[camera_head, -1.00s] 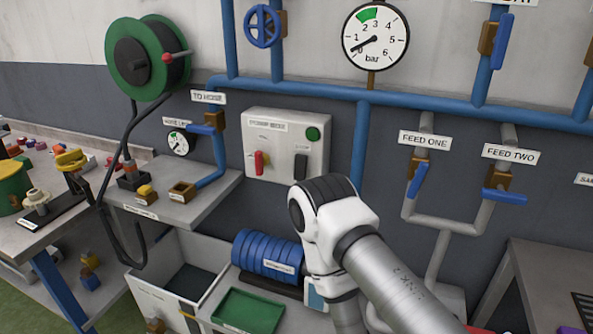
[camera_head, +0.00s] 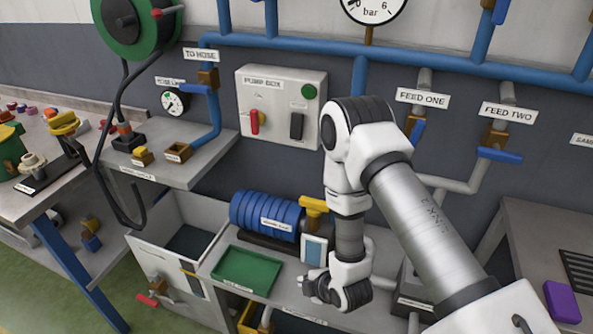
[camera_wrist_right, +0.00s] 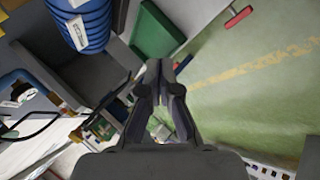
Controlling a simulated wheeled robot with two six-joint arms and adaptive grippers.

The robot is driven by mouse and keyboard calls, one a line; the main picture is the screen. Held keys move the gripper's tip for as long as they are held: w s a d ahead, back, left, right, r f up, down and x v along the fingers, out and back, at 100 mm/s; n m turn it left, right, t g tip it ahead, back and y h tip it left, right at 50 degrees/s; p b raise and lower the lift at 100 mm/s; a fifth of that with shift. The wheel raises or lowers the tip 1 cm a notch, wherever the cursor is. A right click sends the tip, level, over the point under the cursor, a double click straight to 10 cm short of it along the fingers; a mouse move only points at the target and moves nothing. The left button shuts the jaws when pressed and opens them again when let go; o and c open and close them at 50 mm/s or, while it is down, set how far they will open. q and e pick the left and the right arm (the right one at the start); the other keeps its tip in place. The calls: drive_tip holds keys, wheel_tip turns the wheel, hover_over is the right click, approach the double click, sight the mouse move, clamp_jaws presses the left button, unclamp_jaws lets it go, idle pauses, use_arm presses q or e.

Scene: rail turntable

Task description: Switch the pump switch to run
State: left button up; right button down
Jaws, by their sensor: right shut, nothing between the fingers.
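The pump box (camera_head: 281,82) is a pale wall box left of centre in the head view. On its front are a red lever (camera_head: 254,121) pointing down, a black switch (camera_head: 297,125) and a green round lamp or button (camera_head: 309,91). The small labels are too blurred to read, so I cannot tell which control is the pump switch. My right gripper (camera_head: 328,290) is low in front of the bench, well below the box and touching neither control. In the wrist view its fingers (camera_wrist_right: 160,72) are together and empty. My left gripper is out of view.
Below the box are a blue coil (camera_head: 265,214), a green tray (camera_head: 247,270) and an open grey bin (camera_head: 165,215). A shelf (camera_head: 205,165) juts out to the left. Blue pipes, FEED ONE (camera_head: 422,98) and FEED TWO (camera_head: 507,114) are on the right.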

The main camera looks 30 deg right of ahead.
drive_tip(key=w+d+r+t, duration=0.2)
drive_tip(key=w+r, duration=0.3)
drive_tip(key=r, duration=0.3)
drive_tip(key=w+d+r+t+h, duration=0.1)
drive_tip(key=w+d+r+t, duration=0.2)
drive_tip(key=r, duration=0.6)
drive_tip(key=w+d+r+t+h, duration=0.1)
drive_tip(key=w+d+r+t, duration=0.1)
drive_tip(key=w+d+r, duration=0.2)
drive_tip(key=w+r, duration=0.3)
drive_tip(key=r, duration=0.1)
drive_tip(key=shift+d+r+t+p, duration=0.15)
drive_tip(key=shift+r+t+p, duration=0.05)
drive_tip(key=shift+t+p, duration=0.2)
drive_tip(key=shift+w, duration=0.15)
drive_tip(key=p, duration=0.3)
approach(291, 133)
drive_tip(key=w+a, duration=0.2)
drive_tip(key=w, duration=0.2)
drive_tip(key=w+d, duration=0.1)
drive_tip(key=w+d+f+p, duration=0.1)
drive_tip(key=shift+d, duration=0.3)
